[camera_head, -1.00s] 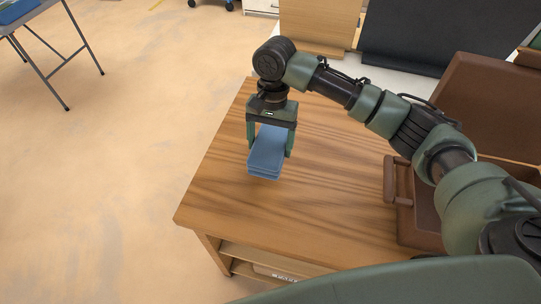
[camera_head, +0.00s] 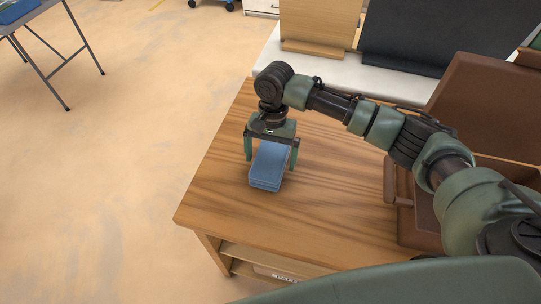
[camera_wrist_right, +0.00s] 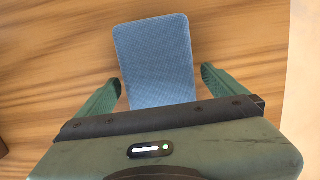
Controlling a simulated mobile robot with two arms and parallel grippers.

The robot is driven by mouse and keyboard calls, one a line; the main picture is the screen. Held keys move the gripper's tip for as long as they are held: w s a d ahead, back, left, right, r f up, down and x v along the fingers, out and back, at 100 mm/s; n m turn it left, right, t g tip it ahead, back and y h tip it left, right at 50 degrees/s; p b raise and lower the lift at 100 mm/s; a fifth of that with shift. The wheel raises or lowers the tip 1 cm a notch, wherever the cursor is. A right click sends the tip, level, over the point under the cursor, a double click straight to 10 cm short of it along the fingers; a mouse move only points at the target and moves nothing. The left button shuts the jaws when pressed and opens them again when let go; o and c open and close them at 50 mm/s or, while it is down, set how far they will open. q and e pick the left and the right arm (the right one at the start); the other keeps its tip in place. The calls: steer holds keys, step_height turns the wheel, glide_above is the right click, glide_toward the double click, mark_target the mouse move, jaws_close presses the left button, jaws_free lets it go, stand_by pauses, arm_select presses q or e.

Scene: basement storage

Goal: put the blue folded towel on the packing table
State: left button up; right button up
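The blue folded towel (camera_head: 267,167) lies flat on the wooden table (camera_head: 230,190), which I take to be the packing table, near its left side. My right gripper (camera_head: 271,157) is over the towel's far end, pointing down. Its fingers stand apart on both sides of the towel. In the right wrist view, the towel (camera_wrist_right: 155,60) lies on the wood grain, with a gap between it and each green finger of the gripper (camera_wrist_right: 160,92). My left gripper is not in view.
An open brown case (camera_head: 420,225) stands on the table's right side. A white surface (camera_head: 335,75) with a wooden board and a dark panel is behind. A grey folding table (camera_head: 45,35) is far left. The table front and the floor at left are clear.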

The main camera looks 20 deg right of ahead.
mark_target(272, 151)
step_height(272, 151, up, 12)
steer(key=w+d, duration=0.1)
steer(key=shift+w, duration=0.25)
steer(key=shift+r, duration=0.15)
stand_by(0.3)
